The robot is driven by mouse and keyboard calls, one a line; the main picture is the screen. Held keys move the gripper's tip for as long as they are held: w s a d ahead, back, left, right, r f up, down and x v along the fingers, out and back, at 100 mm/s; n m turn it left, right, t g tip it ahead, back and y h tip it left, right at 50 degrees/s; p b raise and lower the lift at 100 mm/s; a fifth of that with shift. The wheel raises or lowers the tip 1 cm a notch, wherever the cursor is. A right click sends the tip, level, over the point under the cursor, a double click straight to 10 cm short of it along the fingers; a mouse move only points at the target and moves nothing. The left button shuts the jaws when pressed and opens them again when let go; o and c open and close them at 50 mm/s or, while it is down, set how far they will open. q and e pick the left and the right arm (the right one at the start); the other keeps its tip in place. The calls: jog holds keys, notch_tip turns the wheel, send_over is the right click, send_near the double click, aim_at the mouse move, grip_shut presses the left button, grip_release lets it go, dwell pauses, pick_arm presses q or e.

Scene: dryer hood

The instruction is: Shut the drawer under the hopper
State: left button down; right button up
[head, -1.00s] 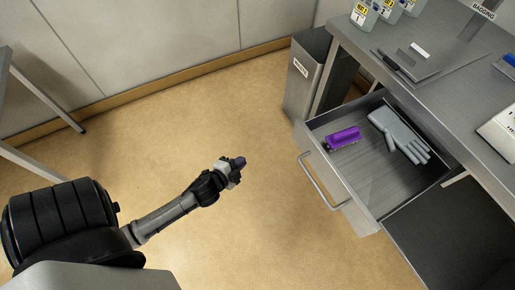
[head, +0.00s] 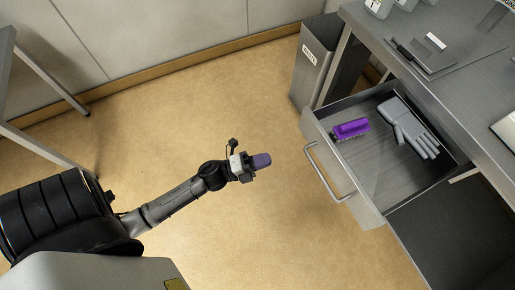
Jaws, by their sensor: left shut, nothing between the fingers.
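The drawer (head: 341,173) under the steel bench stands open in the head view, with a bar handle (head: 322,172) on its front. A purple brush-like object (head: 351,128) and a grey glove (head: 409,128) lie inside it. My left gripper (head: 260,161) is shut and empty, over the floor to the left of the handle and apart from it. My right gripper is not in view. No hopper can be made out.
A grey waste bin (head: 316,62) stands beside the bench, behind the drawer. The bench top (head: 425,82) holds a dark clipboard-like plate and white containers. The floor (head: 180,130) left of the drawer is clear. Another table's leg (head: 50,75) shows at the far left.

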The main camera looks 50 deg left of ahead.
pick_arm(q)
jog(key=b+x, duration=0.1)
jog(key=x, duration=0.8)
jog(key=shift+w, duration=0.2)
jog(key=shift+d, duration=0.1)
